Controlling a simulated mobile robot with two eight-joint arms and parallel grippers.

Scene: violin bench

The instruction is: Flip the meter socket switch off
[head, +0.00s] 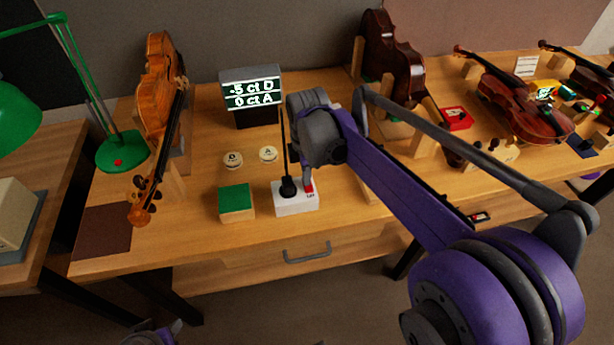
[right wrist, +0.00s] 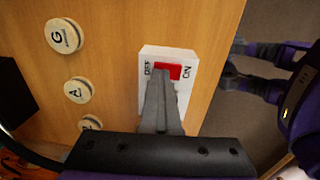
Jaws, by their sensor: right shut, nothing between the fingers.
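The meter socket (head: 297,197) is a white box near the bench's front edge. A black plug (head: 288,188) sits in it, with a dark cable rising toward the lit meter (head: 252,92). Its red switch (head: 309,186) also shows in the right wrist view (right wrist: 172,70), between the labels OFF and ON. My right gripper (right wrist: 160,76) is shut and empty, its tips over the OFF side of the switch and hiding part of it; I cannot tell whether they touch. Part of my left gripper (head: 165,332) shows at the bottom edge; its jaws are unclear.
A violin (head: 157,90) stands at left by a green lamp (head: 120,150). My right arm covers the bench's middle right.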

